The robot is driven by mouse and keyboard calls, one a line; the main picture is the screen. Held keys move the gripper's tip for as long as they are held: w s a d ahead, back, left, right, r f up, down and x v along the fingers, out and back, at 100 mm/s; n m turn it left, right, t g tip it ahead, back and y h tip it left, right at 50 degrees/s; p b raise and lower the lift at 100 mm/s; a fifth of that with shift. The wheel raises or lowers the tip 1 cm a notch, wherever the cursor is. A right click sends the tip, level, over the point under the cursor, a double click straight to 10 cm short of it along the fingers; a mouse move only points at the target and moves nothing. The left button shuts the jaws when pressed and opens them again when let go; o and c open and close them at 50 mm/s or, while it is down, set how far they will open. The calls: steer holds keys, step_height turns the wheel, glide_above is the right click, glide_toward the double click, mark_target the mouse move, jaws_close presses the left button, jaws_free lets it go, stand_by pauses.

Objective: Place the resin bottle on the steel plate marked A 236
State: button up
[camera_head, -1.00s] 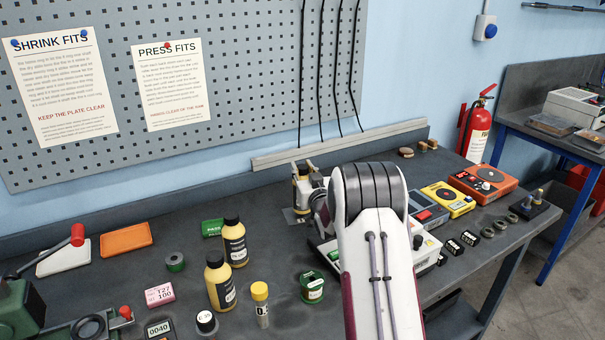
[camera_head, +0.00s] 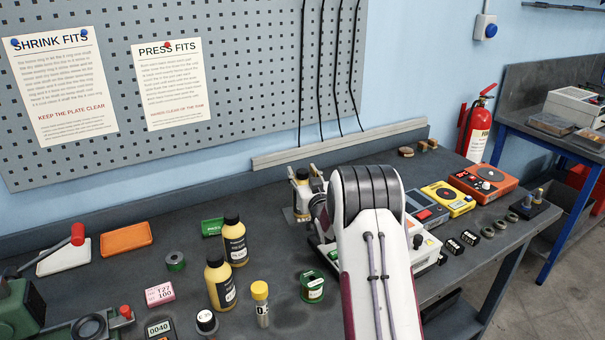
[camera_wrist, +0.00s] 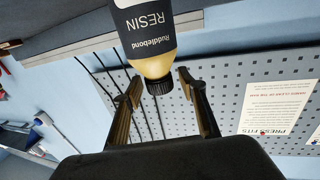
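The resin bottle (camera_wrist: 150,35), with a black label band, amber shoulder and black cap, fills the top of the wrist view, cap towards my gripper. My gripper (camera_wrist: 160,76) has one finger on each side of the cap, with space beside the cap. Its tips lie close to the bottle's shoulder; contact is unclear. In the head view the bottle (camera_head: 302,192) looks upright at the back of the bench, partly hidden by my gripper. A grey steel plate (camera_head: 289,213) shows at its foot. No marking is readable on it, and whether the bottle rests on it is unclear.
Two similar bottles, front (camera_head: 219,282) and rear (camera_head: 234,242), stand left of my arm with a yellow-capped tube (camera_head: 260,303) and a green tin (camera_head: 312,287). Yellow (camera_head: 448,199) and orange (camera_head: 484,182) devices stand to the right. The pegboard (camera_head: 240,70) rises behind the bench.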

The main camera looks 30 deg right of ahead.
steer(key=shift+r, duration=0.15)
steer(key=v, duration=1.2)
stand_by(0.6)
stand_by(0.6)
steer(key=s+a+r+g+y, duration=0.1)
steer(key=s+a+r+g, duration=0.2)
steer(key=s+a+r, duration=0.3)
steer(key=s+a+r+g, duration=0.3)
steer(key=s+a, duration=0.2)
steer(key=a, duration=0.3)
steer(key=s+a+f+n+g+y, duration=0.1)
steer(key=s+a+g, duration=0.2)
steer(key=s, duration=1.2)
steer(key=s+a+n+g+y, duration=0.1)
steer(key=s+a+g+y, duration=0.1)
steer(key=s+a, duration=0.8)
steer(key=s+g, duration=0.1)
steer(key=s, duration=0.5)
steer(key=shift+s+f+n, duration=0.3)
steer(key=shift+f, duration=0.05)
